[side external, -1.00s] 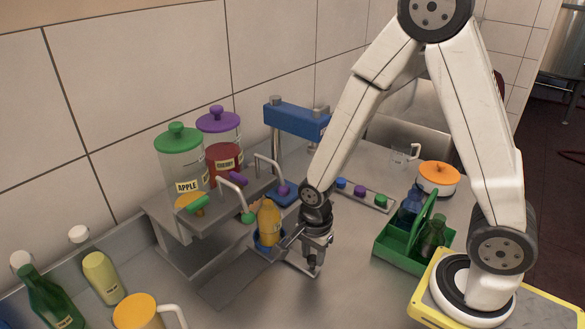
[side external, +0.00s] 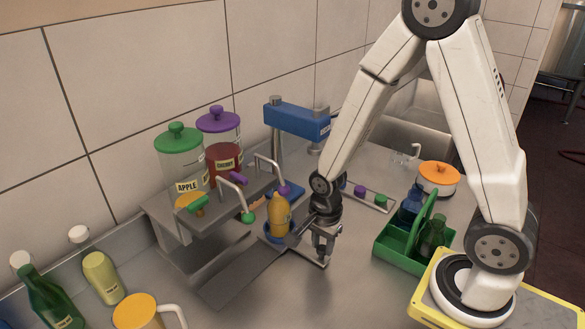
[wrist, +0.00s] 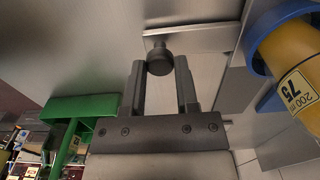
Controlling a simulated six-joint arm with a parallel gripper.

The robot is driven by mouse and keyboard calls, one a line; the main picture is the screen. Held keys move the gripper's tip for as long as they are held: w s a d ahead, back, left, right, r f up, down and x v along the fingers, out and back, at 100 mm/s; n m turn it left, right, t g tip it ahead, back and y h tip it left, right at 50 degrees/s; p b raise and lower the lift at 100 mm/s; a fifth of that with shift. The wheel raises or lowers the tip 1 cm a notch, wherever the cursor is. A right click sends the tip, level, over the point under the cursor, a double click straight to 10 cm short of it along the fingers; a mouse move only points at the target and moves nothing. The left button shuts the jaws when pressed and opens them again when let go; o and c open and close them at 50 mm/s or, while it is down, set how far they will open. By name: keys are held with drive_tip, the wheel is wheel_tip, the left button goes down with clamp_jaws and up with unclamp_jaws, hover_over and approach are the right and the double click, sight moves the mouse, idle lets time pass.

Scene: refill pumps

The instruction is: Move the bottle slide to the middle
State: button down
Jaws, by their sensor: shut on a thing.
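The bottle slide is a blue cup-shaped holder (side external: 269,238) on a flat grey track (side external: 232,286), and a yellow-orange bottle (side external: 278,211) stands upright in it. In the wrist view, the bottle (wrist: 288,55), labelled "200 ml 75", and its blue holder (wrist: 262,22) are at the upper right. My gripper (side external: 324,250) is in front of the track, to the right of the bottle. In the wrist view, its fingers (wrist: 160,75) are shut on a dark round knob (wrist: 159,60) on the slide's metal handle. Part of the handle is hidden by my gripper.
Taps hang from the shelf behind, under the green-lidded APPLE jar (side external: 180,160) and purple-lidded CHERRY jar (side external: 221,145). A green bottle carrier (side external: 395,251) stands to the right. Bottles and an orange-yellow jug (side external: 137,312) are at the left front. Counter in front is clear.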

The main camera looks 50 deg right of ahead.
drive_tip(key=shift+d, duration=1.8)
drive_tip(key=shift+c, duration=1.4)
unclamp_jaws()
drive_tip(key=shift+r, duration=0.15)
wheel_tip(320, 180, up, 8)
drive_tip(key=shift+f, duration=0.25)
